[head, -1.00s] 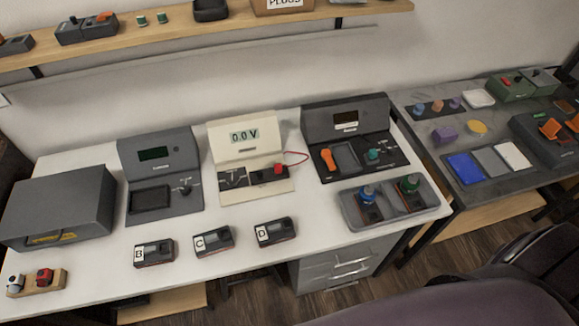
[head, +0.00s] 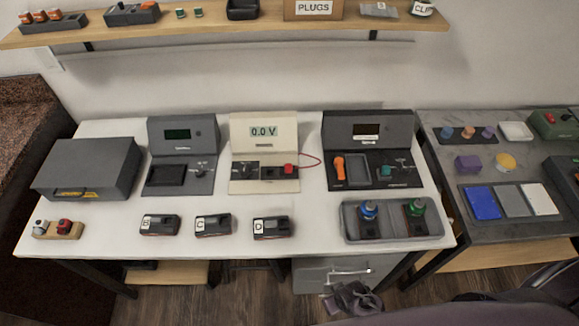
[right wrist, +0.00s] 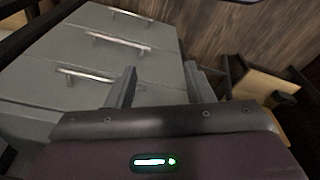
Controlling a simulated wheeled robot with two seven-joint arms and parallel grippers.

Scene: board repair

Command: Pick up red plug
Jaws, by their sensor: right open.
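A red plug-like piece (head: 64,226) sits in a small wooden block (head: 76,233) at the table's front left, beside a white-grey piece (head: 40,226). Another red piece (head: 289,170) sits on the cream meter (head: 264,131) reading 0.0 V, with a red wire from it. I cannot tell which is the red plug. My right gripper (head: 352,300) is low in front of the table, below its front edge, far right of the wooden block. In the right wrist view the gripper (right wrist: 160,75) is open and empty. My left gripper is out of view.
Boxes labelled B (head: 159,225), C (head: 213,225) and D (head: 273,228) line the table's front. A grey tray (head: 394,237) with blue and green knobs stands right. A drawer cabinet (right wrist: 85,75) is close to my right gripper. A shelf (head: 240,29) hangs above.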

